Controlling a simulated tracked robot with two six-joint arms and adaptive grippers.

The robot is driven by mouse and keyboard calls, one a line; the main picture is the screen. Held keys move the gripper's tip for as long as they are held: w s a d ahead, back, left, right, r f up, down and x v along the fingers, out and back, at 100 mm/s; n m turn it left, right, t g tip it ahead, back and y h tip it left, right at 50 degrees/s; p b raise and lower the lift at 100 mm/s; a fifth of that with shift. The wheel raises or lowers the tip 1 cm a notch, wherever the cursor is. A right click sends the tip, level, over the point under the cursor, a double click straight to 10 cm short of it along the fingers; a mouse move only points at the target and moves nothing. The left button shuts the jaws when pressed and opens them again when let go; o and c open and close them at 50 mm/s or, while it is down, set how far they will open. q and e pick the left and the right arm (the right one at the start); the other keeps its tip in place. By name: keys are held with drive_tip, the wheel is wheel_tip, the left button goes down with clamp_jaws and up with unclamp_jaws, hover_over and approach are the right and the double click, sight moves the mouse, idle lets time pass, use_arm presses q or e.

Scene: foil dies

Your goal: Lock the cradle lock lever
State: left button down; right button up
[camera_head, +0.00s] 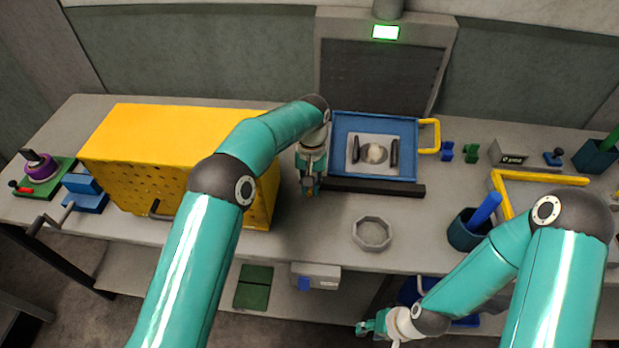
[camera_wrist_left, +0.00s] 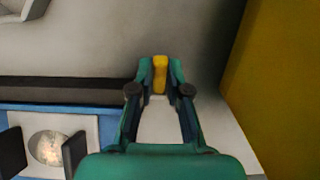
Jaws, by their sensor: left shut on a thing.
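The blue cradle (camera_head: 340,125) stands at the back centre with a pale plate, a round pale piece (camera_head: 376,153) and two black pads in it. A long black bar (camera_head: 385,188) lies along its front edge. My left gripper (camera_head: 310,190) is at the bar's left end. In the left wrist view its fingertips (camera_wrist_left: 160,72) are shut on a small yellow piece (camera_wrist_left: 160,78), which looks like the lever's grip. Whether this piece joins the black bar is hidden by the fingers. My right gripper (camera_head: 378,330) hangs low, beyond the table's front edge; its fingers are too small to read.
A large yellow perforated box (camera_head: 150,125) stands close to the left of my left gripper. A grey octagonal dish (camera_head: 372,233) lies in front of the cradle. A yellow handle (camera_head: 433,135) sticks out at the cradle's right. A dark blue cup (camera_head: 466,232) stands at the right. A green light (camera_head: 385,32) glows above.

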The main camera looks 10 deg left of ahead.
use_arm(q)
drive_tip(key=shift+w+r, duration=0.1)
drive_tip(key=shift+w, duration=0.05)
drive_tip(key=c, duration=1.1)
unclamp_jaws()
drive_tip(key=shift+w+r, duration=0.15)
drive_tip(key=shift+r, duration=1.8)
drive_tip(key=shift+w+r, duration=0.2)
drive_tip(key=shift+r, duration=1.7)
drive_tip(key=shift+w+r, duration=0.15)
drive_tip(key=shift+r, duration=1.8)
